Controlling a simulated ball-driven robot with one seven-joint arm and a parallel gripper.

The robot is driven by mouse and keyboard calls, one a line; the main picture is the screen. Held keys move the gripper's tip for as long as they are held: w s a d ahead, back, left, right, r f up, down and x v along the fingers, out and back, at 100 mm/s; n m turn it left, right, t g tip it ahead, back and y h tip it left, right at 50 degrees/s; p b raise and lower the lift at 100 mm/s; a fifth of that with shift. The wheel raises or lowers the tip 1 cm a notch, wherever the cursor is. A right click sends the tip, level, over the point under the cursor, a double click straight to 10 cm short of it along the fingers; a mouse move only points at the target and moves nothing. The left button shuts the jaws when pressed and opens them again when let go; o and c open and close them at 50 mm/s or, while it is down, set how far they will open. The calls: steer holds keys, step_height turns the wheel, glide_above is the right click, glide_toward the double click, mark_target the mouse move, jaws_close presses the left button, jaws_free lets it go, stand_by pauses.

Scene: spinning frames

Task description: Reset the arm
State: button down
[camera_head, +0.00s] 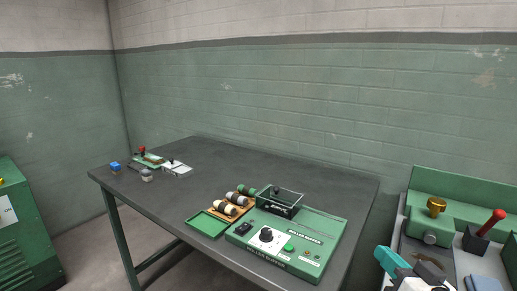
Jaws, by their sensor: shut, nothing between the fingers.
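A teal, white and dark piece, which looks like part of my arm (395,262), shows at the bottom right edge of the head view. It is in front of the machine bench on the right and is cut off by the lower edge. I cannot make out my gripper's fingers there. Nothing is seen held.
A dark table (290,170) fills the middle. On it are a green roller machine (290,245), an empty green tray (208,223), an orange rack (230,209) with several rollers, and small items at the far left. A green cabinet (25,235) stands left.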

steer(key=s+d+f+n+g+h+p, duration=0.1)
steer(key=s+f+g, duration=0.3)
steer(key=s+f, duration=0.45)
steer(key=s+f+g+h, duration=0.1)
steer(key=s+f+g, duration=0.45)
steer(key=f, duration=0.55)
steer(key=s+f+g, duration=0.3)
steer(key=s+f, duration=0.1)
steer(key=s, duration=0.5)
steer(key=s+f+g+p, duration=0.1)
steer(key=s+f+g, duration=0.2)
steer(key=s, duration=0.6)
steer(key=shift+s+d+f+n+h, duration=0.3)
steer(key=shift+f+h, duration=0.1)
steer(key=shift+f, duration=0.1)
